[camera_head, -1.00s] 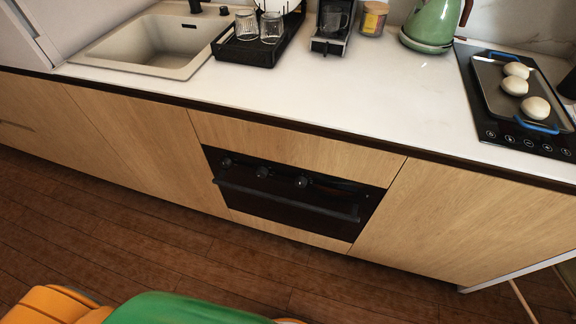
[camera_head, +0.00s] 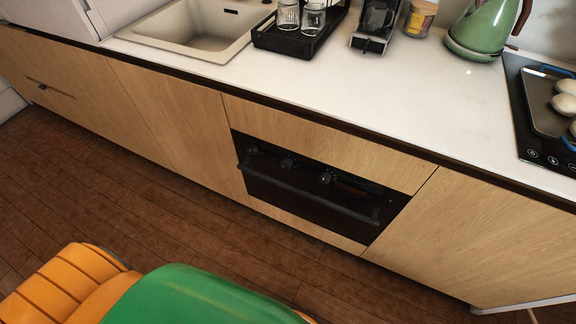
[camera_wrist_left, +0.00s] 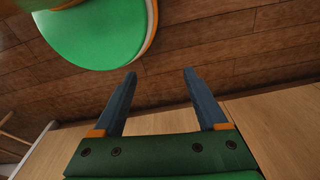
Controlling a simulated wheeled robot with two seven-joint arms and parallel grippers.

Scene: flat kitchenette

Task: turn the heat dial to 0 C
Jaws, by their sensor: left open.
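The black built-in oven (camera_head: 310,195) sits in the wooden cabinet front below the counter. Three round dark knobs line its upper panel: a left one (camera_head: 252,150), a middle one (camera_head: 288,162) and a right one (camera_head: 325,177). I cannot tell which is the heat dial, and their markings are too small to read. A long handle bar (camera_head: 310,190) runs below them. My left gripper (camera_wrist_left: 160,75) shows in the left wrist view, open and empty, with wooden floor and cabinet panels behind its fingers. No gripper shows in the head view.
The white counter (camera_head: 400,95) above holds a sink (camera_head: 190,35), a black rack with glasses (camera_head: 300,40), a coffee machine (camera_head: 375,25), a green kettle (camera_head: 480,30) and a hob (camera_head: 535,145). The wooden floor (camera_head: 150,200) before the cabinets is clear.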

